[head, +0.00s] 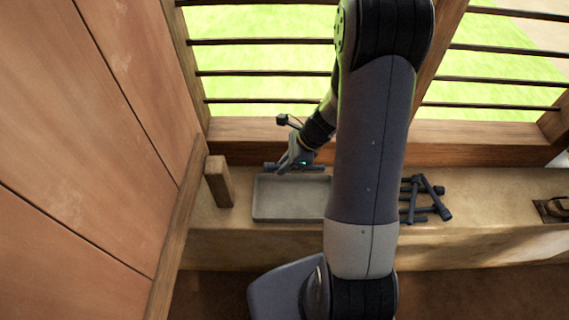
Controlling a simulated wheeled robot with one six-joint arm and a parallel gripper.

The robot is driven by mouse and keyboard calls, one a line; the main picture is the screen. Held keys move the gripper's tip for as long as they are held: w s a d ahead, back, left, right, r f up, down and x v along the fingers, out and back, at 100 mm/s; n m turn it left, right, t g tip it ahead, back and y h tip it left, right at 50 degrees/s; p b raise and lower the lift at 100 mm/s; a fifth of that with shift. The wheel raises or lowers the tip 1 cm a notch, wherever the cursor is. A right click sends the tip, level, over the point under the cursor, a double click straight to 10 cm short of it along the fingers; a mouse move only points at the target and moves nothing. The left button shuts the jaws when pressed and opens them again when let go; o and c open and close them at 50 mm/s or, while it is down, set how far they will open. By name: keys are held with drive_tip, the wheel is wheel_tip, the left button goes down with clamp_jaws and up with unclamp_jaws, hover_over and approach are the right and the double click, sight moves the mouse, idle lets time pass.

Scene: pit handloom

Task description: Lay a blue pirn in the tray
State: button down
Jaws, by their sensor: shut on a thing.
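The grey tray (285,212) lies on the ledge, and its inside looks bare where I can see it. My arm hides its right end. My gripper (289,167) is at the tray's far edge, shut on a dark blue pirn (314,169). The pirn lies roughly level, left to right, along that far edge. The fingers hide its middle, and I cannot tell whether it touches the tray or hangs just above it. More blue pirns (425,200) lie crossed in a loose heap on the ledge, right of my arm.
A short wooden post (219,181) stands just left of the tray, beside the wooden wall panels (90,130). A window with dark horizontal bars (265,72) and a wooden sill (250,130) is behind the ledge. A small dark fixture (553,208) sits at the far right.

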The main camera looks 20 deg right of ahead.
drive_tip(key=shift+f+b, duration=3.4)
drive_tip(key=shift+f, duration=0.75)
drive_tip(key=c, duration=1.3)
unclamp_jaws()
drive_tip(key=shift+r, duration=0.1)
wheel_tip(320, 180, up, 8)
drive_tip(key=p, duration=0.7)
drive_tip(key=shift+f, duration=0.25)
drive_tip(key=shift+f+b, duration=2.55)
drive_tip(key=shift+f, duration=0.1)
drive_tip(key=shift+f, duration=0.15)
